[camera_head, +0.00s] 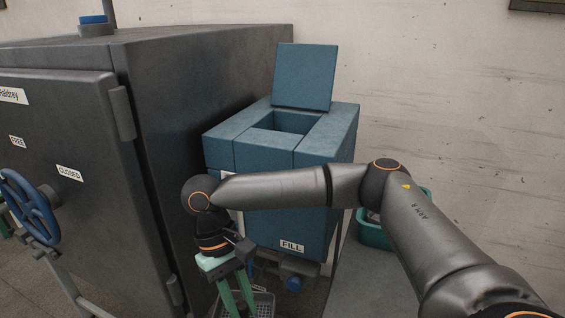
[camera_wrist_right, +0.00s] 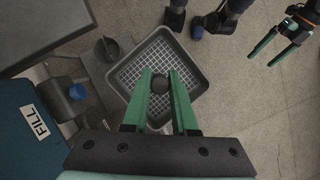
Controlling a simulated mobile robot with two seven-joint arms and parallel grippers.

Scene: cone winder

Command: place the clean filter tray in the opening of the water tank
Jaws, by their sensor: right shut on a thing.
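The blue water tank (camera_head: 228,155) stands right of the dark cabinet. Its lid (camera_head: 304,77) is raised and its square top opening (camera_head: 283,122) is uncovered. My right gripper (camera_head: 236,300) is low in front of the tank, pointing down. In the right wrist view its green fingers (camera_wrist_right: 160,84) are shut on the dark knob in the middle of the grey mesh filter tray (camera_wrist_right: 197,74). The tray (camera_head: 265,303) shows partly at the bottom of the head view, below the tank's opening. My left gripper (camera_wrist_right: 261,61) shows only in the right wrist view, with fingers apart and empty.
The dark cabinet (camera_head: 200,95) with a blue handwheel (camera_head: 28,208) stands close left of my right gripper. A blue knob (camera_head: 294,284) juts under the tank's FILL label (camera_head: 291,246). A teal basket (camera_head: 372,235) stands right of the tank, behind my right arm.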

